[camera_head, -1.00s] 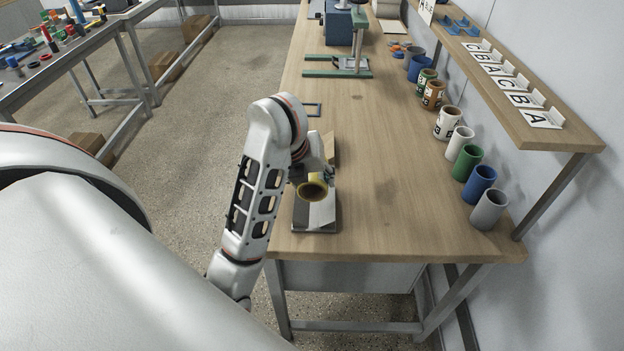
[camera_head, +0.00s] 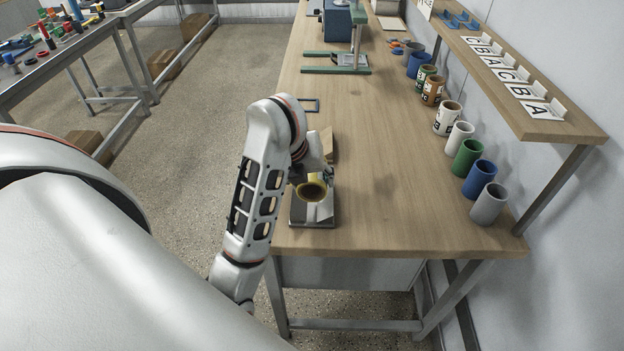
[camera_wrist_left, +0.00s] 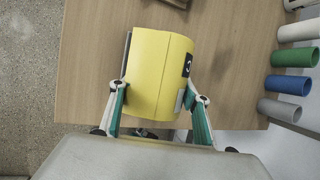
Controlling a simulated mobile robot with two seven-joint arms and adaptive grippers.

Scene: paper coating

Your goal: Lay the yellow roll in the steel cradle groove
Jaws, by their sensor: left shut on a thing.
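The yellow roll (camera_head: 312,192) is held by my left gripper (camera_head: 318,179), over the steel cradle (camera_head: 311,222) near the table's front left edge. One open end of the roll faces the head camera. The cradle's groove is mostly hidden behind the roll and gripper, so I cannot tell whether the roll touches it. In the left wrist view my left gripper's fingers (camera_wrist_left: 157,100) are on both sides of the yellow roll (camera_wrist_left: 158,70), which carries a small black label. The cradle is almost wholly hidden under the roll there. My right gripper is not in view.
A row of coloured tubes (camera_head: 466,158) stands along the right side under a shelf (camera_head: 545,110) with letter cards. A brown wedge-shaped block (camera_head: 328,145) lies behind the cradle. A green-framed stand (camera_head: 337,68) is farther back. The table's middle is clear.

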